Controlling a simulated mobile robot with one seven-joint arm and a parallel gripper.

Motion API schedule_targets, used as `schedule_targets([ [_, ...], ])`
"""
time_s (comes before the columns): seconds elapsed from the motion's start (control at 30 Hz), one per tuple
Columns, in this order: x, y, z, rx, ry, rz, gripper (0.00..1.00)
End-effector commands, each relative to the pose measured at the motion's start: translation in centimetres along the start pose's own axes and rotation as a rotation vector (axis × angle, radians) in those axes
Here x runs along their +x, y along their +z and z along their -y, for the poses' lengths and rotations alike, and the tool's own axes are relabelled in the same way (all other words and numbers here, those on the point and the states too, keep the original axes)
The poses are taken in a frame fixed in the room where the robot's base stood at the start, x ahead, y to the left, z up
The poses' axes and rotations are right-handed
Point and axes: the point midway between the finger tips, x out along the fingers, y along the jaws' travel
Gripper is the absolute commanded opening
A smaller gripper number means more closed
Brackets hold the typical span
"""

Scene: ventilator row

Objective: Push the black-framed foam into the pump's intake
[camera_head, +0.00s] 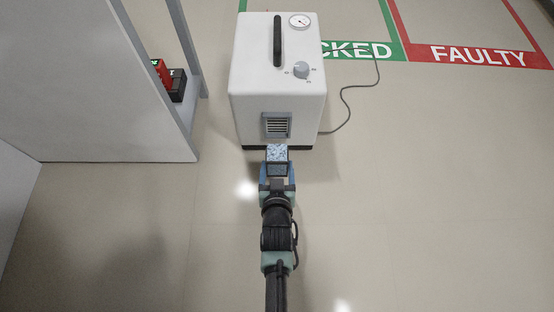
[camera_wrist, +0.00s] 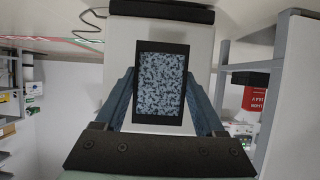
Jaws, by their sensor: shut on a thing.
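The white pump (camera_head: 278,75) stands upright on the floor, with a black handle, a dial gauge and a knob on top. Its grey slatted intake (camera_head: 276,125) is low on the face toward me. My gripper (camera_head: 277,170) is in front of that face, shut on the black-framed foam (camera_head: 277,153). The speckled blue-grey foam is just before the intake and slightly below it in the picture; I cannot tell whether it touches. In the wrist view the foam (camera_wrist: 162,85) sits between the two blue fingers, with the pump (camera_wrist: 202,50) behind it and the intake hidden.
A grey panel and shelf unit (camera_head: 110,80) stands at the left, with a red and black item (camera_head: 168,80) on it. A cable (camera_head: 347,105) runs from the pump's right side. Green and red floor markings (camera_head: 470,55) lie behind. The floor at right is clear.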

Motion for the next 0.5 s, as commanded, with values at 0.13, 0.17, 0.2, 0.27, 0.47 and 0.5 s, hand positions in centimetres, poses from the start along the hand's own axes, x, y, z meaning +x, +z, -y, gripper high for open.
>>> schedule_targets([
  [0.13, 1.1, -0.5, 0.0, 0.0, -0.001, -0.002, 0.05],
  [0.17, 1.3, -0.5, 0.0, 0.0, -0.001, -0.002, 0.05],
  [0.2, 1.5, -0.6, 0.0, 0.0, -0.001, -0.001, 0.05],
  [0.27, 1.9, -0.8, 0.0, 0.0, -0.001, -0.001, 0.05],
  [0.47, 3.2, -1.4, 0.0, 0.0, -0.001, -0.002, 0.05],
  [0.5, 3.4, -1.6, 0.0, 0.0, -0.001, -0.002, 0.05],
])
